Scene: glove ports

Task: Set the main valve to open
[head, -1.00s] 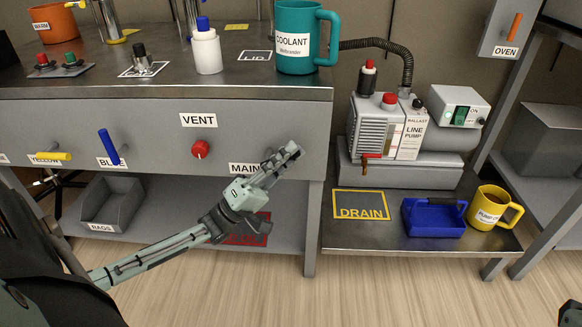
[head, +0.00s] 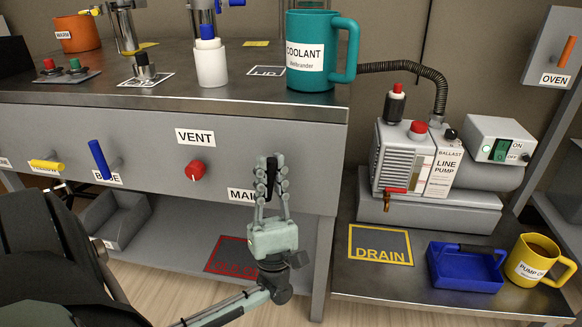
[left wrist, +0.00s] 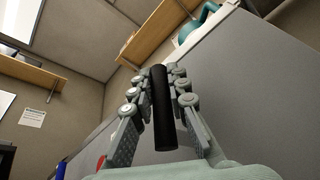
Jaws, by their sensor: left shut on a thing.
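The main valve's black lever handle (head: 271,168) is on the grey front panel, by the partly covered MAIN label (head: 241,195). My left gripper (head: 271,178) is shut on this handle, with its fingers on both sides. In the left wrist view the black handle (left wrist: 162,108) stands between the two fingers. It looks about upright in the head view. Its pivot is hidden behind the fingers. My right gripper is not in view.
On the same panel are the red VENT knob (head: 196,170), the blue handle (head: 99,160) and the yellow handle (head: 46,165). The teal coolant mug (head: 310,55) stands on the bench above. The line pump (head: 430,165) is at right, with a blue tray (head: 464,270) below.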

